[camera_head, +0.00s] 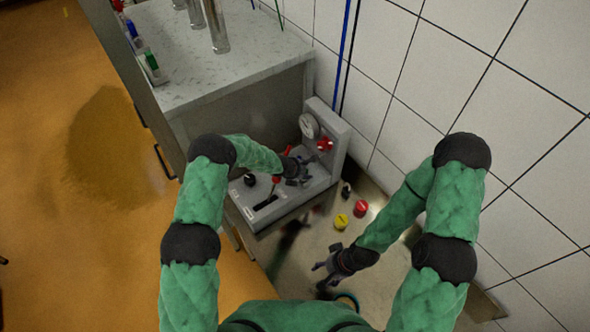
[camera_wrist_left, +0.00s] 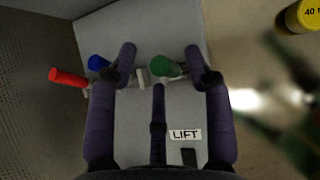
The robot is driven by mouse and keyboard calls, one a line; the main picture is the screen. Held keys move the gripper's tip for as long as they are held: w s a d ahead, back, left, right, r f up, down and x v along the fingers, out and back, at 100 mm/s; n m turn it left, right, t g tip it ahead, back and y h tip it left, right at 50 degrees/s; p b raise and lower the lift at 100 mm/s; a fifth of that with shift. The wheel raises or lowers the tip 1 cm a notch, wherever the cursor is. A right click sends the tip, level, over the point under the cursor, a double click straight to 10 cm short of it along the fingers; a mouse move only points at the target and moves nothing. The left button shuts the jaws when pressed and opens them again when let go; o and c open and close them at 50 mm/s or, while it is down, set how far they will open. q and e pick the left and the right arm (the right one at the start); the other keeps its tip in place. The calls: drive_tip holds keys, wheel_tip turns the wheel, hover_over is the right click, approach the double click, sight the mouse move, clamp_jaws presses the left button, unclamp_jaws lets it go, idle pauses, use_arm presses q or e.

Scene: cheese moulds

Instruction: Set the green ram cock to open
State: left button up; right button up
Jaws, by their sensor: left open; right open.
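The green ram cock (camera_wrist_left: 167,68) shows in the left wrist view, on the light grey panel, with its rounded green end between my left fingertips (camera_wrist_left: 160,65). I cannot tell whether a finger touches it. A blue cock (camera_wrist_left: 97,62) and a red cock (camera_wrist_left: 68,77) are to its left. In the head view my left gripper (camera_head: 295,168) is open over the grey press console (camera_head: 275,208) and hides the green cock; a red handle (camera_head: 288,151) shows beside it. My right gripper (camera_head: 326,270) is open and empty over the metal worktop.
A gauge (camera_head: 309,125) and a red knob (camera_head: 324,144) are on the console's upright back. Yellow (camera_head: 341,221) and red (camera_head: 361,208) weights stand on the worktop (camera_head: 300,258) to the right. A LIFT label (camera_wrist_left: 185,135) is below the green cock. The tiled wall bounds the right.

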use_arm(q)
drive_tip(key=v, duration=1)
